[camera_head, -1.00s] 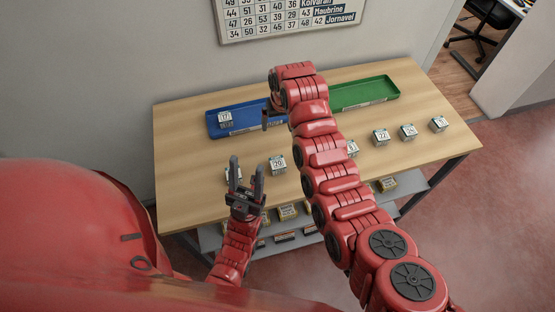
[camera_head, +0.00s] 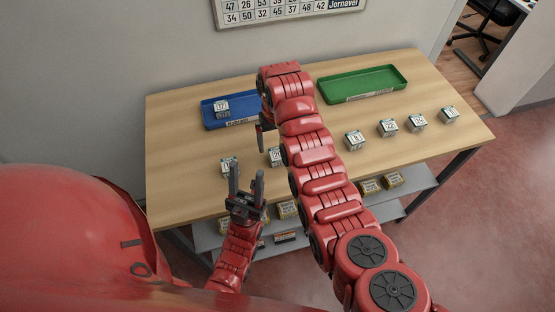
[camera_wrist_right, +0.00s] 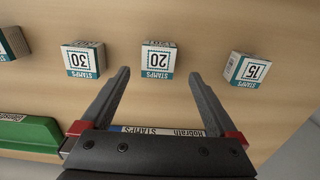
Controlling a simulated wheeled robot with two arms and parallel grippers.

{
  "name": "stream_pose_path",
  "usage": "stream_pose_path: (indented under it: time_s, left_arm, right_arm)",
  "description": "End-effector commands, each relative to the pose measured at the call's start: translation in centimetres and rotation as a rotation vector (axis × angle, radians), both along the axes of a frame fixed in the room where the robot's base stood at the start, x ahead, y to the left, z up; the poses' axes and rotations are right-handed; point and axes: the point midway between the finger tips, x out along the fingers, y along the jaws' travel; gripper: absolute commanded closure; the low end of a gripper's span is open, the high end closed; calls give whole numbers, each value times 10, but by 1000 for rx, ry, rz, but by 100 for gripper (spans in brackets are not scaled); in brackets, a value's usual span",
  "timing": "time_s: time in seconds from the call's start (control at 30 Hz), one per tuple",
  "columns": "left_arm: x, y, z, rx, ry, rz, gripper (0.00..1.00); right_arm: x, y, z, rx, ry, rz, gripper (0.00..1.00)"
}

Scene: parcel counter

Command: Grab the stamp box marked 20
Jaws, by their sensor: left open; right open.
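The stamp box marked 20 (camera_wrist_right: 158,59) is a small white and teal box on the counter. In the right wrist view it lies just beyond the fingertips and between their lines, untouched. In the head view it (camera_head: 275,156) is partly covered by my right arm. My right gripper (camera_wrist_right: 160,75) is open and empty; in the head view only a dark finger of it (camera_head: 262,138) shows, between the blue tray and the box. My left gripper (camera_head: 246,180) is open and empty at the counter's front edge, near another box (camera_head: 229,166).
Boxes marked 30 (camera_wrist_right: 83,59) and 15 (camera_wrist_right: 246,69) flank the 20 box with gaps between. More boxes (camera_head: 387,127) stand to the right. A blue tray (camera_head: 208,119) holding a box marked 17 (camera_head: 222,107) and an empty-looking green tray (camera_head: 362,82) lie behind.

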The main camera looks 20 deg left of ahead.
Motion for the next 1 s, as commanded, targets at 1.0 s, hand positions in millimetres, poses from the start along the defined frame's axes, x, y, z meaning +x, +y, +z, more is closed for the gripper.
stream_pose_path:
  time_s: [1.0]
  left_arm:
    - [0,0,33,0,0,0,50]
  right_arm:
    - [2,-3,-54,2,-3,0,30]
